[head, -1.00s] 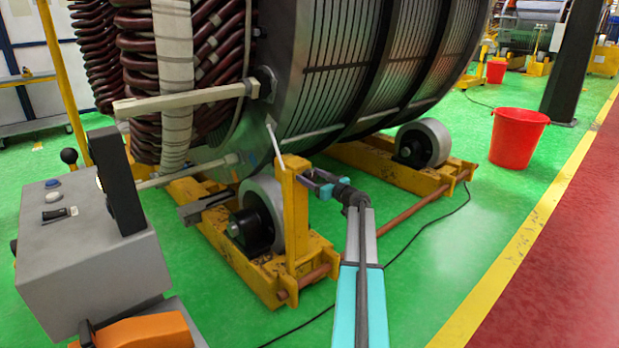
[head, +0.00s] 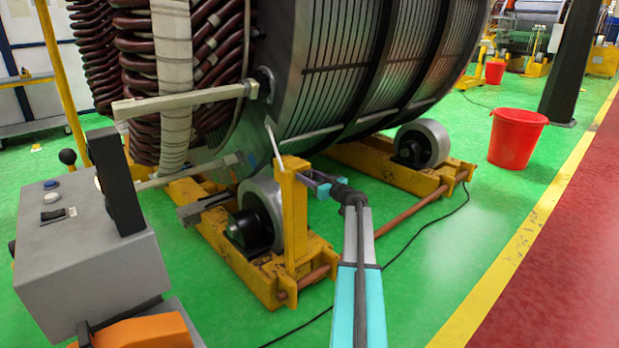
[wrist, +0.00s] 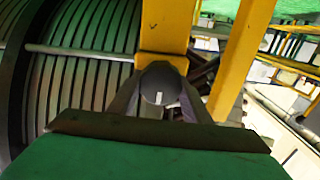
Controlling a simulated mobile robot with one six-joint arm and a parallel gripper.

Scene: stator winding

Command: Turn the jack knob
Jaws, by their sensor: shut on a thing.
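The jack knob (wrist: 160,83) is a dark grey round knob with a small white mark on its face. In the wrist view it sits between my two fingers, against the yellow jack post (wrist: 163,62). My gripper (wrist: 160,92) is shut on it, with one finger on each side. In the head view my gripper (head: 309,181) reaches the right side of the yellow post (head: 294,210), near its top. The knob is hard to make out there, as the fingers cover it.
The large stator (head: 345,70) rests over yellow roller stands (head: 385,168) just behind the post. A grey control box (head: 90,255) stands at left. A red bucket (head: 516,140) is on the green floor at right. A black cable (head: 425,222) lies on the floor.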

